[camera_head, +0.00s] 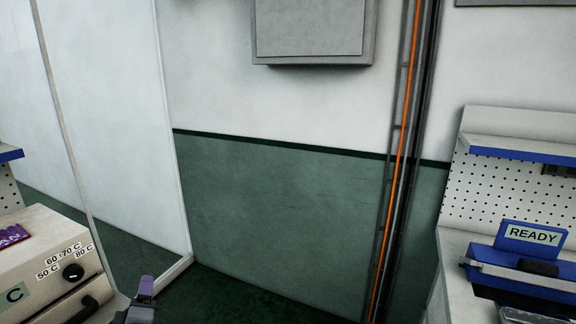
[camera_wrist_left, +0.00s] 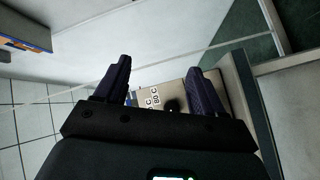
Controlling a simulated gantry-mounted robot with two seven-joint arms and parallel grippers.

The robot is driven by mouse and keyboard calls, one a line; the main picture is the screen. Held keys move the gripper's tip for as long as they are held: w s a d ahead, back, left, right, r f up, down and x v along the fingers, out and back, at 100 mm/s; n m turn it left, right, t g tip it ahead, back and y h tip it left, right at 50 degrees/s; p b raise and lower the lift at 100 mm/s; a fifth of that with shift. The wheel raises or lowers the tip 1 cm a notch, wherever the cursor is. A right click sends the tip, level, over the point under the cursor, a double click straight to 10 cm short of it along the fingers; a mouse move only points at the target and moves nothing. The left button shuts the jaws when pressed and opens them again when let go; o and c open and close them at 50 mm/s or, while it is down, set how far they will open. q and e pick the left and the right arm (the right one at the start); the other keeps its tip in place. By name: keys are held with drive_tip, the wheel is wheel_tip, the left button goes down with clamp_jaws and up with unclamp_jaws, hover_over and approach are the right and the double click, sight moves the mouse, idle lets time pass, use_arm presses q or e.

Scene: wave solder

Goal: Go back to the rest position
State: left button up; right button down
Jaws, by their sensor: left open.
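My left gripper (camera_head: 146,287) shows at the bottom of the head view, just right of the beige machine. In the left wrist view its two dark purple fingers (camera_wrist_left: 160,88) stand apart with nothing between them. Beyond the fingertips the beige machine's panel (camera_wrist_left: 172,101) with its temperature labels and dark knob shows. My right gripper is in neither view.
The beige machine (camera_head: 40,262), with a knob marked 50 to 80 C, stands at left. A bench with a blue READY sign (camera_head: 531,238) and pegboard (camera_head: 520,190) is at right. Between them are bare floor (camera_head: 255,297) and a green-and-white wall (camera_head: 285,210).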

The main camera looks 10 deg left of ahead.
use_arm(q)
drive_tip(key=s+d+f+m+g+h+p, duration=0.3)
drive_tip(key=s+d+f+m+h+p, duration=0.15)
drive_tip(key=s+d+m, duration=0.5)
drive_tip(key=s+d+f+m+g+h+p, duration=0.3)
drive_tip(key=s+d+f+m+h, duration=0.25)
drive_tip(key=s+d+m, duration=0.35)
drive_tip(key=s+d+f+m+g+p, duration=0.25)
drive_tip(key=s+d+g, duration=0.2)
drive_tip(key=s, duration=0.55)
wheel_tip(320, 180, up, 38)
drive_tip(key=p, duration=3.8)
drive_tip(key=shift+m, duration=0.3)
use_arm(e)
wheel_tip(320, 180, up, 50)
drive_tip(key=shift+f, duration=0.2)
use_arm(q)
drive_tip(key=shift+w+d+r, duration=0.1)
